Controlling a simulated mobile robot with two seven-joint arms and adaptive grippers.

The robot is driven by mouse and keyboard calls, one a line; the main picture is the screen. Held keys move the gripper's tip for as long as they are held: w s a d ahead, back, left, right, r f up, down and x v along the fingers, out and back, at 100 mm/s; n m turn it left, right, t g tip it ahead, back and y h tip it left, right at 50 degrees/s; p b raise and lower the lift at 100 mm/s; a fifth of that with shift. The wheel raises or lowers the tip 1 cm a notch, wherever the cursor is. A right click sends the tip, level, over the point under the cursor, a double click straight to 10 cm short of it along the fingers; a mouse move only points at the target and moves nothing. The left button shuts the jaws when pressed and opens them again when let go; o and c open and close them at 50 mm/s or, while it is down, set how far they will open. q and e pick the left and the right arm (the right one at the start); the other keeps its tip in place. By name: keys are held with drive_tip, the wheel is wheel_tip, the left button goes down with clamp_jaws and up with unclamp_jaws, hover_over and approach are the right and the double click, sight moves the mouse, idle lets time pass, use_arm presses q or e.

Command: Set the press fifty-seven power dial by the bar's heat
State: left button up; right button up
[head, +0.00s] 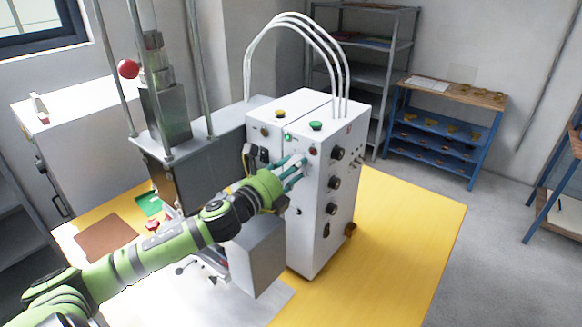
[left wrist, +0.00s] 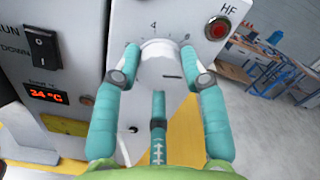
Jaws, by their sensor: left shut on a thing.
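The white power dial (left wrist: 158,68) sits on the white cabinet's panel in the left wrist view. The numbers 4 and 6 show above it, and a dark line marks its face. My left gripper (head: 300,165) reaches the cabinet (head: 305,225) in the head view, with its teal fingers at the front panel, and hides the dial there. In the left wrist view my left gripper (left wrist: 164,66) is shut on the dial, one finger on each side. A red-lit display (left wrist: 47,96) reads about 34 °C; the first digit is not sharp. My right gripper is not in view.
A black rocker switch (left wrist: 41,43) is above the display. A red lamp or button (left wrist: 217,28) marked HF is right of the dial. The metal press (head: 170,115) stands left of the cabinet. The yellow table (head: 415,235) is clear on the right.

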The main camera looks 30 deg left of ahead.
use_arm(q)
drive_tip(key=shift+d+f+n+p, duration=0.15)
drive_tip(key=shift+n+p, duration=0.1)
drive_tip(key=shift+n, duration=0.85)
drive_tip(key=shift+d+f+n+p, duration=0.15)
drive_tip(key=shift+n+p, duration=0.1)
drive_tip(key=shift+n, duration=0.85)
drive_tip(key=shift+a, duration=0.1)
drive_tip(key=o, duration=1.1)
drive_tip(key=shift+r, duration=0.15)
drive_tip(key=s, duration=1.2)
drive_tip(key=shift+a, duration=0.4)
